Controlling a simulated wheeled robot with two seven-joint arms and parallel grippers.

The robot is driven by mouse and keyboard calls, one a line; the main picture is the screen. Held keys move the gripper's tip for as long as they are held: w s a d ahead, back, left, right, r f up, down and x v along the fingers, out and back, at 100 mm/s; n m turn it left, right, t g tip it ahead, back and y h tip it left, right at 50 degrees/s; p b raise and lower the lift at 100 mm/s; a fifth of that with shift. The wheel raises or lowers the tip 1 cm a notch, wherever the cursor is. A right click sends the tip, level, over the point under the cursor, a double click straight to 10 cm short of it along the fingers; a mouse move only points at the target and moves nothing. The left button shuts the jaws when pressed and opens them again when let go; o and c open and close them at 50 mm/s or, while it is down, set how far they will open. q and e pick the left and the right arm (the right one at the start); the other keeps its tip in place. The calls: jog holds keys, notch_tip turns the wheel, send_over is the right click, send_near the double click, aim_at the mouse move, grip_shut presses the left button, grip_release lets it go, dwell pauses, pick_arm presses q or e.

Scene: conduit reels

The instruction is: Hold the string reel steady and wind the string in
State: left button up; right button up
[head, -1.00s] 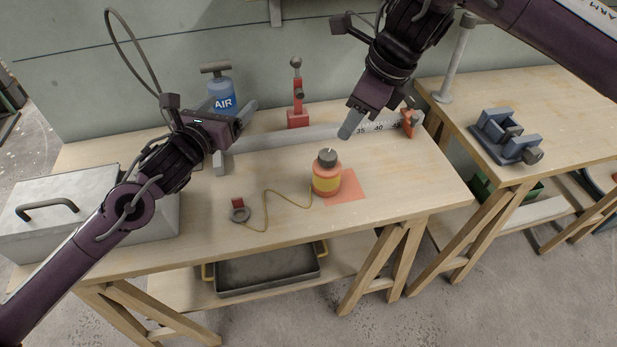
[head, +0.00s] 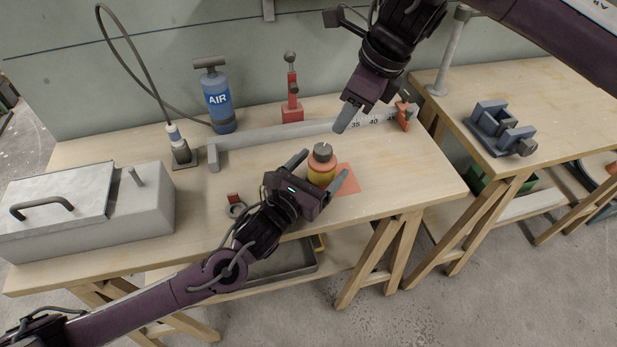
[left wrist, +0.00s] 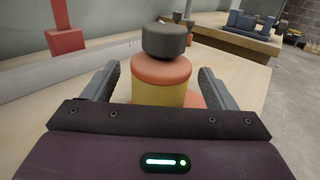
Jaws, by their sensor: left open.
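The string reel (head: 322,168) stands upright on the bench, orange-red with a yellow string band and a dark knob on top. In the left wrist view the reel (left wrist: 163,78) sits between the open fingers. My left gripper (head: 324,166) has one finger on each side of the reel; I cannot tell whether they touch it. My right gripper (head: 374,108) hangs above and behind the reel, apart from it, looking open and empty. A grey ring with a red tag (head: 236,208) lies to the left. My left arm hides the string.
An orange mat (head: 349,180) lies under and beside the reel. A long ruler (head: 270,135) with a red end stop (head: 404,115) lies behind. A red stand (head: 291,110), a blue AIR bottle (head: 218,105) and a grey toolbox (head: 75,205) stand on the bench. A vise (head: 500,130) is at right.

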aim_at(323, 148)
pick_arm(q)
jog(key=shift+x, duration=1.75)
jog(key=c, duration=1.2)
jog(key=shift+o, duration=0.2)
pick_arm(e)
jog(key=o, duration=0.4)
jog(key=shift+a, duration=0.2)
pick_arm(q)
jog(key=shift+s, duration=0.1)
pick_arm(e)
jog(key=shift+o, duration=0.2)
jog(key=w+a+r+m+g+h, duration=0.1)
jog(key=a+r+m+h, duration=0.25)
jog(key=m, duration=0.75)
notch_tip(323, 148, down, 13)
jog(key=shift+w+r, duration=0.15)
jog(key=shift+r, duration=0.05)
jog(key=shift+c, duration=0.4)
